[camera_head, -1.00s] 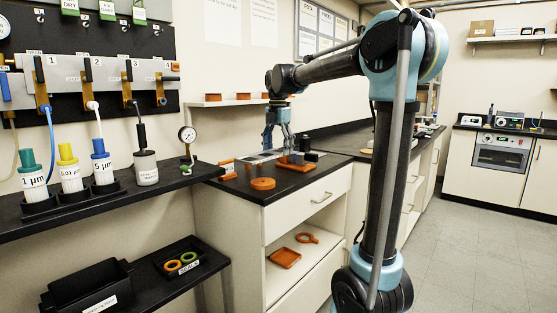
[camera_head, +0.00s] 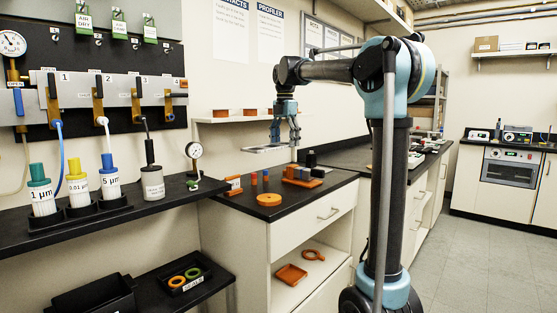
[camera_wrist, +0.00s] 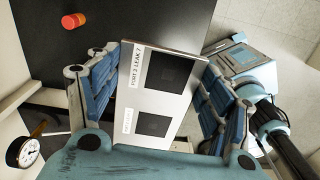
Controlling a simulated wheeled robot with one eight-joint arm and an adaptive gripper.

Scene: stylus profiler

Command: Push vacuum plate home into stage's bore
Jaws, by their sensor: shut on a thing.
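My gripper (camera_head: 284,138) is shut on a flat silver plate (camera_head: 264,149), held above the dark counter. In the wrist view the plate (camera_wrist: 138,102) lies between the two blue finger pads of my gripper (camera_wrist: 160,98). It has two dark square patches and white labels, one reading "PORT 3 LEAK?". I cannot tell whether this is the vacuum plate. I cannot make out the stage or its bore in either view.
On the counter (camera_head: 325,186) are an orange disc (camera_head: 269,200), small red and blue cylinders (camera_head: 265,175), and an orange tray (camera_head: 303,182) with dark blocks. A wall shelf (camera_head: 235,119) with orange pieces is behind. A dial gauge (camera_head: 194,151) stands at left.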

